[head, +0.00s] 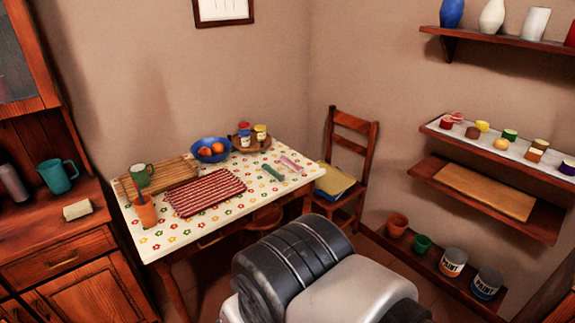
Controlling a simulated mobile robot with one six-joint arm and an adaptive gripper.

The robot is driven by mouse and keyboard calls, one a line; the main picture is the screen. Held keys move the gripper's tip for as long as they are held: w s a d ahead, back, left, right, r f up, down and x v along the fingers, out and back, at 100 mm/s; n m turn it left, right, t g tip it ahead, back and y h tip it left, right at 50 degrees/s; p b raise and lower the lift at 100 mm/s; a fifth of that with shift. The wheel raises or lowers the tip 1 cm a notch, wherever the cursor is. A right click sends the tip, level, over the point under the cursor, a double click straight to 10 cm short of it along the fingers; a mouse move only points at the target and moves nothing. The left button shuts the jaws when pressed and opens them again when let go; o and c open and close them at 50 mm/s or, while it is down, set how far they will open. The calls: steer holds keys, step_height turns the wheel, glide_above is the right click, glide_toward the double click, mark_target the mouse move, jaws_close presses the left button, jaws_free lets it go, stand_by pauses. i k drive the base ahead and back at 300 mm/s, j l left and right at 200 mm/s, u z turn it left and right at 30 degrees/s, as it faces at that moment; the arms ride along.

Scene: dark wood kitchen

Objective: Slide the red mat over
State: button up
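The red mat (205,192), striped or woven in red and white, lies flat on the table (165,238), which has a pale cloth with a flower pattern. The mat lies near the table's middle, just in front of a wooden slatted board (165,175). An orange cup (145,212) holding something thin stands at its left. My arm shows in the lower middle of the head view, in front of the table and apart from the mat. My gripper is not in view.
A blue bowl (205,154) with orange fruit and a round tray (236,143) with jars stand at the back. Green (273,172) and pink (291,164) items lie at right. A chair (350,150) stands beyond. Cloth in front of the mat is bare.

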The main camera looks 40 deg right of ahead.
mark_target(188, 199)
steer(key=i+j+z, duration=0.3)
steer(key=i+j, duration=0.3)
steer(key=i, duration=0.4)
steer(key=i+j+z, duration=0.35)
steer(key=i+j, duration=0.5)
steer(key=i, duration=0.15)
